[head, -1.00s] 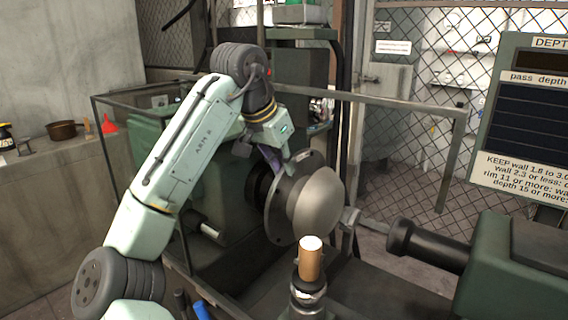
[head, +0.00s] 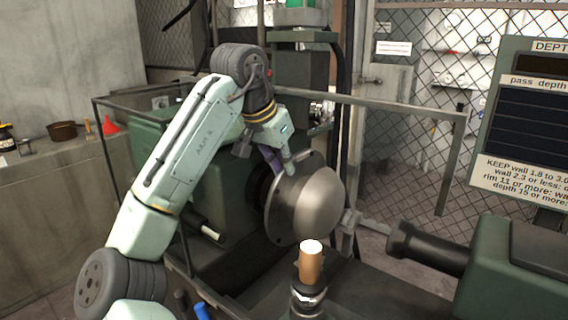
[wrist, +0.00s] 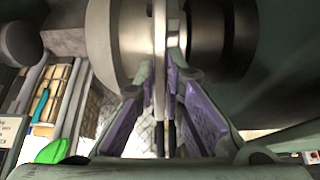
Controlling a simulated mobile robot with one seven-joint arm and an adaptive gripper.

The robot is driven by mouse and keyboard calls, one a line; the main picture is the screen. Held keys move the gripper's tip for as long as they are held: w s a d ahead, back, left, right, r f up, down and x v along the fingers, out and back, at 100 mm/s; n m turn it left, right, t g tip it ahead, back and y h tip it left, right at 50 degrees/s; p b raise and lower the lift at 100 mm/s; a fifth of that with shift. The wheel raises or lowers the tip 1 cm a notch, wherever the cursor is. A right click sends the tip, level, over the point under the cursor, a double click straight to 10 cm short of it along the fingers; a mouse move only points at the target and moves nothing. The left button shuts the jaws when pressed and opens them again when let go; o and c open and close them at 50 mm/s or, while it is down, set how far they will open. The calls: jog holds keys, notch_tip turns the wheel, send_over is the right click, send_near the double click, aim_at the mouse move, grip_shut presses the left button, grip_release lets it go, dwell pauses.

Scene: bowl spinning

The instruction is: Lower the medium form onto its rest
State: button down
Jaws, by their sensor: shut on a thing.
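The form, a grey metal dome with a round flange (head: 318,203), stands with its axis sideways at the front of the green lathe headstock (head: 228,175). My gripper (head: 285,170) is shut on the top edge of the flange. In the wrist view my gripper (wrist: 170,75) has its purple-padded fingers on both sides of the thin bright flange edge (wrist: 160,35), with the rounded grey form (wrist: 130,40) to the left. I cannot tell whether the form touches the spindle behind it. I cannot identify its rest in these frames.
A grey rail frame (head: 400,105) surrounds the lathe. A bench at left holds a brown pot (head: 62,131) and red funnel (head: 109,125).

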jog(key=shift+r+p, duration=1.3)
jog(key=shift+r, duration=0.05)
jog(key=shift+r+p, duration=1.3)
jog(key=shift+r, duration=0.05)
notch_tip(320, 180, up, 11)
jog(key=shift+f, duration=0.2)
dwell(0.6)
jog(key=shift+d, duration=0.1)
